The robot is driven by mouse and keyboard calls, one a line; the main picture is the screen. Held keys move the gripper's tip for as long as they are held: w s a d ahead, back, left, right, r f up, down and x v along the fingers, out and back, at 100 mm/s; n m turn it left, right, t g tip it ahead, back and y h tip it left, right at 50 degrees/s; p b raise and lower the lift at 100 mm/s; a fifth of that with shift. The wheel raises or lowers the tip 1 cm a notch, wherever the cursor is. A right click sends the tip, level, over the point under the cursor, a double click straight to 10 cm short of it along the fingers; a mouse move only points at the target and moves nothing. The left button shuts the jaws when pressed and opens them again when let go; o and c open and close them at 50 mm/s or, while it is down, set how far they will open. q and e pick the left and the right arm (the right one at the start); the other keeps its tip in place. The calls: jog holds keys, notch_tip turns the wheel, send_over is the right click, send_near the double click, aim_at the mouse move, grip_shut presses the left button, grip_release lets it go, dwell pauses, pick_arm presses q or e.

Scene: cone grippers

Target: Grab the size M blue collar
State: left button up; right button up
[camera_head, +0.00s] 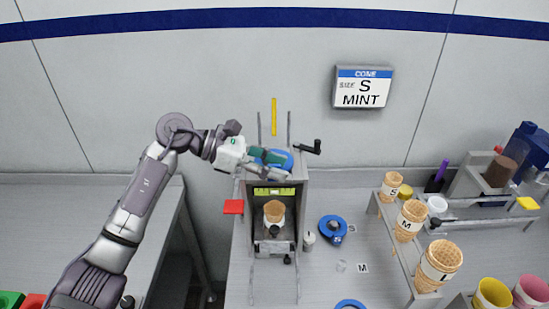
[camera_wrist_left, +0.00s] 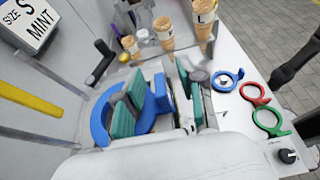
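A blue collar (camera_head: 281,161) sits on top of the upright grey machine, under my left gripper (camera_head: 265,168). In the left wrist view its round rim (camera_wrist_left: 99,122) shows at left, and a blue upright part stands between the teal finger pads of my left gripper (camera_wrist_left: 160,110). The pads look apart, with a gap on the right finger's side. No size letter is readable on this collar. Another blue collar (camera_head: 333,228) lies on the table right of the machine, with a small letter that looks like S. Part of a third blue ring (camera_head: 350,304) shows at the bottom edge. My right gripper is not seen.
The machine holds a cone (camera_head: 274,211) in its lower bay; a black crank (camera_head: 309,147) sticks out at its right. Cones marked S (camera_head: 391,187), M (camera_head: 410,220) and L (camera_head: 438,266) stand in a rack. A wall sign (camera_head: 362,87) reads size S, mint. Red (camera_wrist_left: 255,94) and green (camera_wrist_left: 271,123) rings lie farther right.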

pick_arm(q)
jog(key=shift+a, duration=0.1)
jog(key=shift+c, duration=0.8)
grip_shut()
jog(key=shift+r, duration=0.1)
